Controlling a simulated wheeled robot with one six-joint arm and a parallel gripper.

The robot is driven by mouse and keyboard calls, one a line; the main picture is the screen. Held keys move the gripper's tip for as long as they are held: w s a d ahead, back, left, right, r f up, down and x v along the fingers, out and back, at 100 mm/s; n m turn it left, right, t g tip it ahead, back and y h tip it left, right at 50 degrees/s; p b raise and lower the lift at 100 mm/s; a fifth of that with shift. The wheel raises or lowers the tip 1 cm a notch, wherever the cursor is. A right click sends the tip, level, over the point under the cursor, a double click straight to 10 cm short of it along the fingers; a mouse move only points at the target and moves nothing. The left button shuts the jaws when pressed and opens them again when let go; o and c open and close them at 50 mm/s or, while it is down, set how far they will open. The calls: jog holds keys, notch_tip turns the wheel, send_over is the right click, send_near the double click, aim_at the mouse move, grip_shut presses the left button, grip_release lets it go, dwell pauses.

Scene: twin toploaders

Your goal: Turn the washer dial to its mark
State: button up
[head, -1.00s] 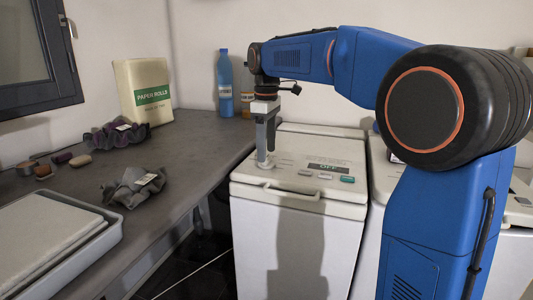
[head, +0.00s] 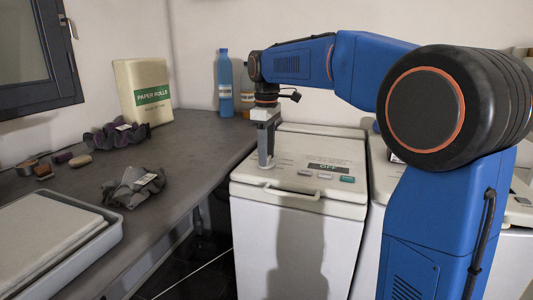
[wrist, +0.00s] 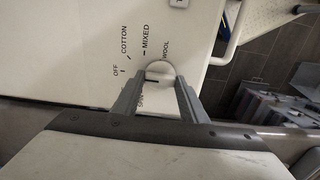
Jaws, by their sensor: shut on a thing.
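The white washer (head: 335,150) stands beside the counter, its control panel on top. My gripper (head: 267,160) points down at the panel's left side. In the wrist view the round, pale dial (wrist: 160,68) sits between the two fingers of my gripper (wrist: 159,86), which are shut on it. A short dark line on the dial points left in that view. Printed labels OFF, COTTON, MIXED, WOOL and SPIN ring the dial; the fingers partly hide SPIN. The small display (head: 327,167) appears to read OFF.
A second white machine stands right, partly hidden by my arm. The washer's handle (head: 292,194) is in front.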

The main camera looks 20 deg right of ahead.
jog(key=m, duration=0.4)
jog(key=shift+m, duration=2.2)
jog(key=o, duration=1)
jog(key=shift+o, duration=0.2)
jog(key=shift+r, duration=0.1)
notch_tip(320, 180, up, 17)
jog(key=shift+r, duration=0.1)
